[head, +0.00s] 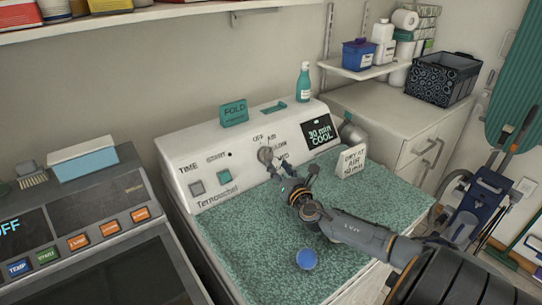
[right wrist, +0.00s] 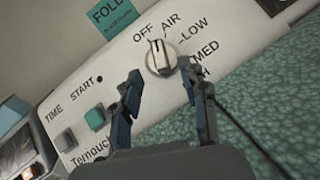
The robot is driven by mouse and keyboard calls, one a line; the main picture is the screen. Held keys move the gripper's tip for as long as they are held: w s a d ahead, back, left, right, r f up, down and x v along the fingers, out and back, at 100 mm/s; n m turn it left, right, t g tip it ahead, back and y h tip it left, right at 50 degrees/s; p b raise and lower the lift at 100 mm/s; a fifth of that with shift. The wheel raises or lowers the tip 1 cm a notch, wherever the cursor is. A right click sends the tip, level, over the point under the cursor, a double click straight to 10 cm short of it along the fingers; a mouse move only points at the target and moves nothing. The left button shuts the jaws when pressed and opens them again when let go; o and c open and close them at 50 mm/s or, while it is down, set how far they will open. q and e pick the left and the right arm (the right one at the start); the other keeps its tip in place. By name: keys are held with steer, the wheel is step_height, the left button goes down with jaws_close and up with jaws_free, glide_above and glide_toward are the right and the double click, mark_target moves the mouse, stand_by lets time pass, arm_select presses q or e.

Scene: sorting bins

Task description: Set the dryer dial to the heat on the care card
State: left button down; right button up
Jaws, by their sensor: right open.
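The dryer (head: 178,160) has a white sloped panel with a round silver dial (right wrist: 160,58), also in the head view (head: 265,154). Labels OFF, AIR, LOW and MED run around the dial; a last one is partly hidden. The dial's ridge points up, roughly between OFF and AIR; I cannot tell exactly. The small white care card (head: 352,160) stands on the dryer top and seems to read "DRY AT AIR 40 min". My right gripper (right wrist: 160,71) is open, its fingers either side of and just below the dial, apart from it. My left gripper is out of view.
A black display (head: 321,132) reads "30 min COOL". Two square buttons, TIME (right wrist: 66,140) and START (right wrist: 95,118), sit left of the dial. A teal FOLD sign (head: 234,113) and a teal bottle (head: 303,82) stand on the panel top. A blue disc (head: 305,259) lies on the green top.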

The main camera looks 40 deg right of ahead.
mark_target(270, 155)
steer(key=x, duration=0.6)
steer(key=shift+w, duration=0.25)
